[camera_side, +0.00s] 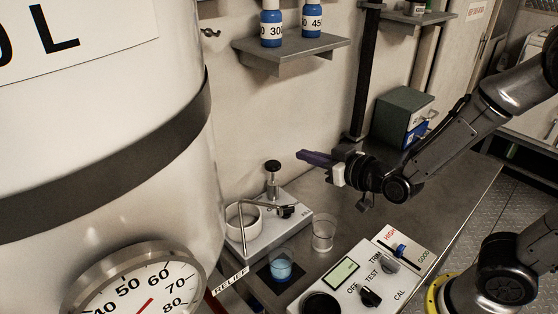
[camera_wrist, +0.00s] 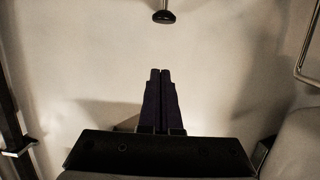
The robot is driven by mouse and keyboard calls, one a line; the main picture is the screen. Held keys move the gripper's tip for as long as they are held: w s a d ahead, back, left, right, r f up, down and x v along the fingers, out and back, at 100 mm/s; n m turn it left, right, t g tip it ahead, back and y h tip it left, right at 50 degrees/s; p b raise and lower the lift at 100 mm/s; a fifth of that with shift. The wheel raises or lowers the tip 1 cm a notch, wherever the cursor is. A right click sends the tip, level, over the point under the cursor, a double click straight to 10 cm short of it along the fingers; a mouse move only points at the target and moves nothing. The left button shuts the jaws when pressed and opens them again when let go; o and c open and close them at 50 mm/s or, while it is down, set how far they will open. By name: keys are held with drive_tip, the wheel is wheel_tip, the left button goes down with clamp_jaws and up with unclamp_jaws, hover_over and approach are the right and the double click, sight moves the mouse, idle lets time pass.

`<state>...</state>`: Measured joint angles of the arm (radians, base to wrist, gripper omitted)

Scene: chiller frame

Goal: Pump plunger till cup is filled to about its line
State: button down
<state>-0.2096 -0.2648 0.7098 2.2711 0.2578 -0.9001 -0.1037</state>
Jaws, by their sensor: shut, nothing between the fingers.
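The plunger (camera_side: 273,167) has a black knob on a metal stem and stands up from the grey pump base at the bench's back. Its dark knob also shows at the top of the wrist view (camera_wrist: 163,16). A clear cup with blue liquid in its lower part (camera_side: 281,268) stands on a dark square in front of the pump; its line cannot be made out. My gripper (camera_side: 300,157) is shut and empty, its purple fingers pointing left, right of the plunger knob and apart from it. The shut fingers also show in the wrist view (camera_wrist: 160,75).
An empty clear cup (camera_side: 323,234) stands right of the pump base. A white ring (camera_side: 243,218) and bent metal tube sit on the pump's left. A control box (camera_side: 345,290) with knobs is in front. A large tank with a dial (camera_side: 140,290) fills the left.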

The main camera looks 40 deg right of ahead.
drive_tip(key=shift+w, duration=0.15)
hover_over(273, 173)
drive_tip(key=s, duration=0.2)
drive_tip(key=f, duration=0.5)
drive_tip(key=shift+w+d+f, duration=0.15)
drive_tip(key=shift+d, duration=0.1)
drive_tip(key=shift+f, duration=0.6)
drive_tip(key=shift+f, duration=0.1)
drive_tip(key=shift+f, duration=1.8)
